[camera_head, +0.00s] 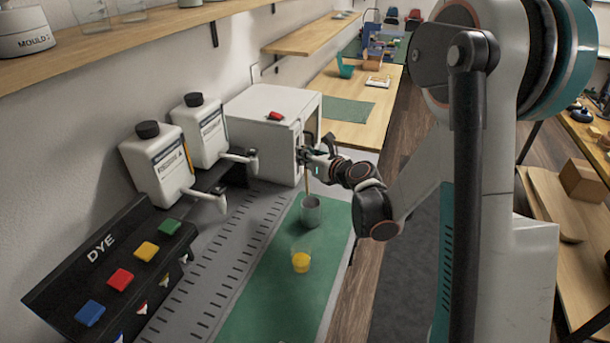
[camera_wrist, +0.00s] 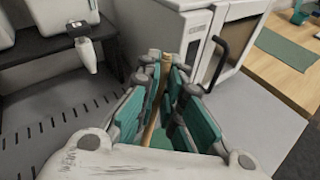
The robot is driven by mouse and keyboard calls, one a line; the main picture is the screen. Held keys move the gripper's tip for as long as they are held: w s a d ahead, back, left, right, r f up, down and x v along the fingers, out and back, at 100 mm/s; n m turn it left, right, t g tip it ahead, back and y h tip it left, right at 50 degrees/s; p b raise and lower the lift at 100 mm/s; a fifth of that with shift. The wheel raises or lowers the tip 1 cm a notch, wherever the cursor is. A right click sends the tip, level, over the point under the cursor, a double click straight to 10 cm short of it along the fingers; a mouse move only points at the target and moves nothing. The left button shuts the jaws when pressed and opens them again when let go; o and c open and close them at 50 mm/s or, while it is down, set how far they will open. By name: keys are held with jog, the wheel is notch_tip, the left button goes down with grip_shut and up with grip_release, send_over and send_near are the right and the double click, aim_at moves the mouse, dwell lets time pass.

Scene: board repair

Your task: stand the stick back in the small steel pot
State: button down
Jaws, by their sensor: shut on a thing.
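The stick (camera_head: 306,180) is thin, tan and close to upright. My gripper (camera_head: 305,155) is shut on its upper part, and the stick also shows between the teal finger pads in the wrist view (camera_wrist: 152,112). The small steel pot (camera_head: 312,214) stands on the green mat below my gripper. The stick's lower part reaches down to the pot's mouth in the head view. Whether its tip is inside the pot or just behind the rim I cannot tell. The pot is hidden in the wrist view.
A clear cup with yellow contents (camera_head: 301,262) stands on the green mat (camera_head: 262,300) in front of the pot. A white box-shaped machine (camera_head: 262,125) is close behind my gripper. Two white dispenser bottles (camera_head: 158,172) and a dye rack (camera_head: 110,262) stand at left.

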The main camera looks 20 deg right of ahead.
jog(key=shift+f+b, duration=0.9)
jog(key=shift+f, duration=1.8)
jog(key=c, duration=1.8)
grip_release()
jog(key=shift+f, duration=0.1)
jog(key=shift+o, duration=0.2)
jog(key=shift+r, duration=0.45)
jog(key=p, duration=0.2)
send_near(305, 169)
jog(key=shift+d+f, duration=0.45)
jog(key=shift+d, duration=0.15)
